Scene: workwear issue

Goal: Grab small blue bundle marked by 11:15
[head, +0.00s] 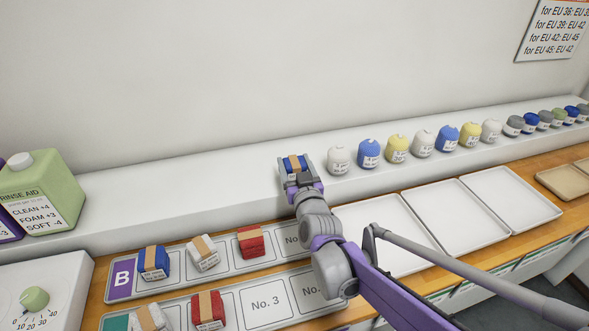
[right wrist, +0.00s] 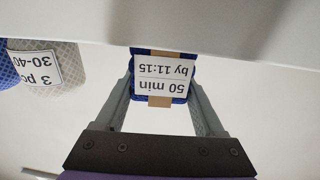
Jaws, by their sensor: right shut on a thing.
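A small blue bundle (head: 294,164) with a tan band is between the fingers of my right gripper (head: 297,172), near the white ledge in the head view. In the right wrist view the blue bundle (right wrist: 162,92) carries a white label, upside down, reading "50 min by 11:15". The right gripper (right wrist: 160,100) is shut on it, one finger on each side. Another blue bundle (head: 154,262) with a tan band lies in row B at the left; its label is too small to read. My left gripper is not in view.
Row B's tray (head: 195,271) also holds a white bundle (head: 203,253) and a red bundle (head: 250,242). Several small labelled bundles line the white ledge (head: 235,195) to the right. Empty white trays (head: 455,212) lie on the right. A green bottle (head: 40,190) stands at left.

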